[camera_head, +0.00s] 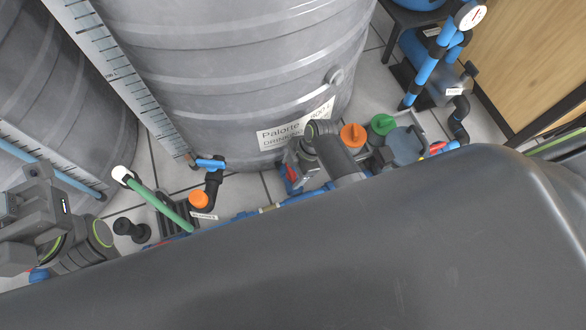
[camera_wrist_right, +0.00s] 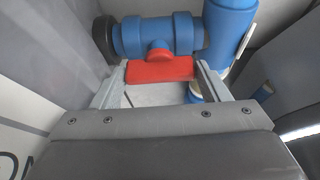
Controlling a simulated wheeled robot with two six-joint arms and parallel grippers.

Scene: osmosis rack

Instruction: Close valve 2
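A blue valve (camera_wrist_right: 160,38) with a red handle (camera_wrist_right: 160,69) shows in the right wrist view, joined to a thicker blue pipe. The handle lies crosswise between the fingertips of my right gripper (camera_wrist_right: 162,75). The two fingers stand wide apart, one near each end of the handle; I cannot tell whether they touch it. In the head view my right gripper (camera_head: 297,165) is low in front of the big grey tank, with a bit of red and blue beside it. My left arm (camera_head: 45,215) is at the left edge; its fingers are not clear. No valve number is readable here.
The grey tank (camera_head: 230,80) with a label (camera_head: 296,125) stands close to my right gripper. An orange cap (camera_head: 353,135) and a green cap (camera_head: 383,124) are to its right. My large dark body hides the foreground.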

